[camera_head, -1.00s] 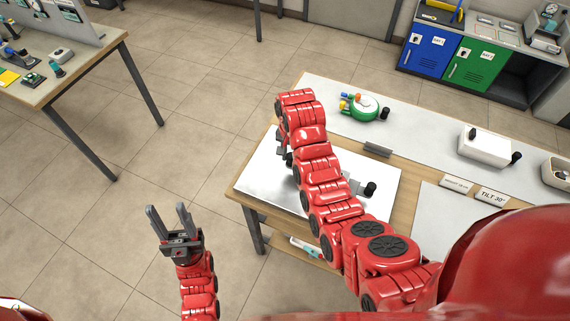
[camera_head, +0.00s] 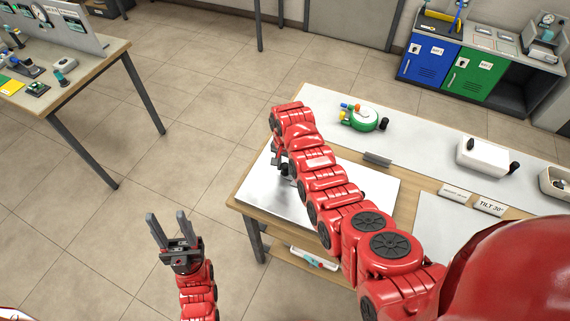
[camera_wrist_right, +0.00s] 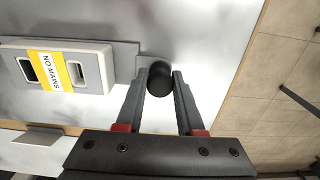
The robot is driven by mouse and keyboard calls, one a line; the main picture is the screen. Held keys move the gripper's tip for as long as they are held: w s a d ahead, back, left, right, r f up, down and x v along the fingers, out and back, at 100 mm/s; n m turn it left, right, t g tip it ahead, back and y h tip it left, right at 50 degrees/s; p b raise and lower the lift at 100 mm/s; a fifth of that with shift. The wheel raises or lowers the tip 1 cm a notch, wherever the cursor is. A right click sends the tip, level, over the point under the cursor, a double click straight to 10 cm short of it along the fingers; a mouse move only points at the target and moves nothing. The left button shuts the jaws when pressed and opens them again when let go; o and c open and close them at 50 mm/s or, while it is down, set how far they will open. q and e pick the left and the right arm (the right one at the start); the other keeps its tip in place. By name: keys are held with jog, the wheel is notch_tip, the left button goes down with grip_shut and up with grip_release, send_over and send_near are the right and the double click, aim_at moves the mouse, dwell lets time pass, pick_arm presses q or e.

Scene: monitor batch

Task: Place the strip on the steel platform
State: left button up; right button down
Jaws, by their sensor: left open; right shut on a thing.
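The strip is a pale block with socket openings (camera_wrist_right: 98,62) and a yellow "NO MAINS" label in the right wrist view. A grey tab joins it to a black knob (camera_wrist_right: 160,80). My right gripper (camera_wrist_right: 161,74) is shut on this knob. The strip is over the shiny steel platform (camera_wrist_right: 215,25); I cannot tell whether it touches. In the head view the platform (camera_head: 262,192) lies at the near left of the workbench, and my right arm hides most of the strip. My left gripper (camera_head: 167,214) is open and empty above the floor, left of the bench.
A green round device (camera_head: 362,120) stands behind the platform. A white box with black knobs (camera_head: 484,156) is further right, by a "TILT 30°" sign (camera_head: 489,206). A small grey bracket (camera_head: 377,159) stands at the platform's back edge. Blue (camera_head: 428,62) and green cabinets are at the back.

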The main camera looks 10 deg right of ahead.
jog(key=shift+f, duration=0.2)
jog(key=c, duration=0.5)
grip_release()
jog(key=shift+r, duration=0.1)
